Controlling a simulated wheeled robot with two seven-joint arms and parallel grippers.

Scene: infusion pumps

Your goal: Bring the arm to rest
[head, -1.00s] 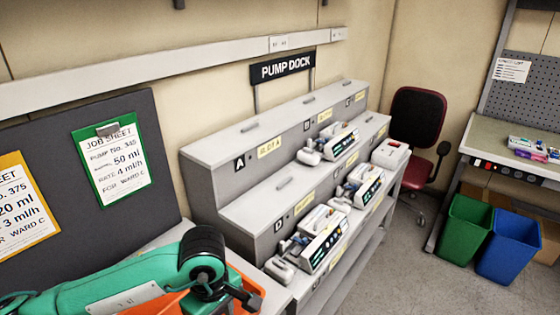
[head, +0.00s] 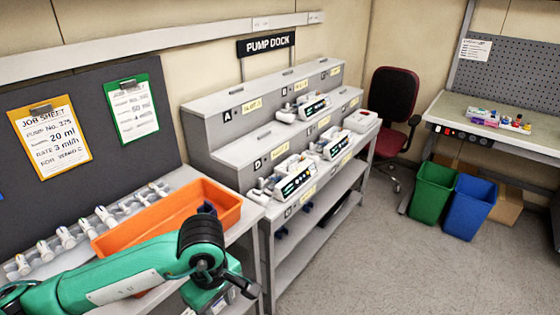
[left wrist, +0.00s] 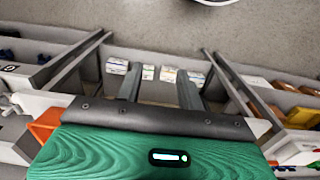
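My left arm (head: 110,275), green with a black joint, reaches in from the left in the head view, in front of the orange tray (head: 228,218). Its fingers are not clear there. In the left wrist view my left gripper (left wrist: 159,76) has its two dark fingers apart, with nothing held between them. Beyond the fingers several small white boxes (left wrist: 117,66) show in a row, apart from the gripper. My right gripper is in neither view.
The stepped grey pump dock (head: 215,110) carries several pumps (head: 296,178) at the middle. Capped items line the bench at left, below the orange job sheet (head: 50,135) and green job sheet (head: 133,110). A red chair (head: 393,100), green bin (head: 434,190) and blue bin (head: 470,207) stand right. Floor between is clear.

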